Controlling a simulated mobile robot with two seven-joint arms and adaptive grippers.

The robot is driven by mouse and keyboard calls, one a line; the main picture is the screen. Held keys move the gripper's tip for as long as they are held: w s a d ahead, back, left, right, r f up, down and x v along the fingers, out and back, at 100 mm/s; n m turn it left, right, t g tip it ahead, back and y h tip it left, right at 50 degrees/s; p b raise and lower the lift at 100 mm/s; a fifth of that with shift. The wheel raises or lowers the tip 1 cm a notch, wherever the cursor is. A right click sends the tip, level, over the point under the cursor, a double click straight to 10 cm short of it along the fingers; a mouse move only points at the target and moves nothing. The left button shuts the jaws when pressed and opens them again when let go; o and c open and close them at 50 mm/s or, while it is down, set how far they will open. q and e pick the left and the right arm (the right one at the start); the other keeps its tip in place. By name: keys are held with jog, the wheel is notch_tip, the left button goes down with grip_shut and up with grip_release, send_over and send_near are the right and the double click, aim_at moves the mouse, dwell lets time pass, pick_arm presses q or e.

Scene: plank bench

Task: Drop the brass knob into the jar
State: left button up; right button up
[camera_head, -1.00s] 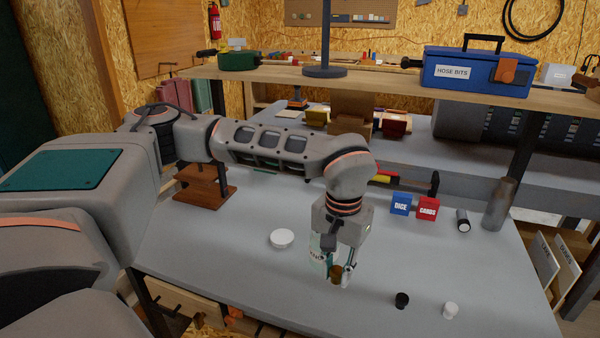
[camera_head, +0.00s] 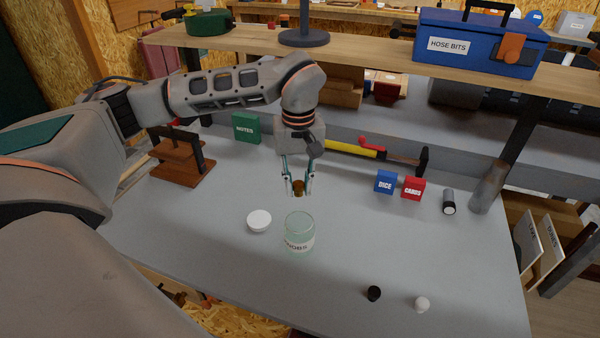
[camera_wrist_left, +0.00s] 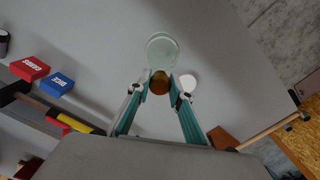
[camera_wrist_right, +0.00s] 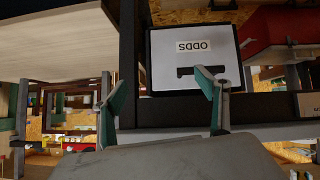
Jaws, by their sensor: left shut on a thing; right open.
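The brass knob (camera_head: 298,188) is held between the fingertips of my left gripper (camera_head: 297,182), above the bench and behind the jar in the head view. It also shows in the left wrist view (camera_wrist_left: 159,83). The clear greenish jar (camera_head: 299,234), with a label ending in "NOBS", stands upright and open on the bench. In the left wrist view the jar (camera_wrist_left: 163,49) lies just beyond the knob, partly overlapped by it. My right gripper (camera_wrist_right: 161,88) is open and empty in the right wrist view, facing a panel marked "ODDS".
A white round lid-like disc (camera_head: 259,221) lies left of the jar. A black knob (camera_head: 374,293) and a white knob (camera_head: 422,304) stand near the front. Blue DICE (camera_head: 385,182) and red CARDS (camera_head: 413,188) boxes stand to the right. A raised shelf (camera_head: 365,60) spans the back.

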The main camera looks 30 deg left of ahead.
aim_at(299, 184)
pick_arm(q)
notch_tip(299, 184, down, 2)
jog(key=shift+f, duration=0.15)
pick_arm(e)
jog(key=shift+w+r, duration=0.1)
jog(key=shift+w, duration=0.05)
pick_arm(q)
jog(key=shift+w, duration=0.1)
pick_arm(e)
jog(key=shift+w, duration=0.15)
pick_arm(q)
jog(key=o, duration=1)
pick_arm(e)
jog(key=shift+d, duration=0.1)
pick_arm(q)
notch_tip(299, 184, up, 12)
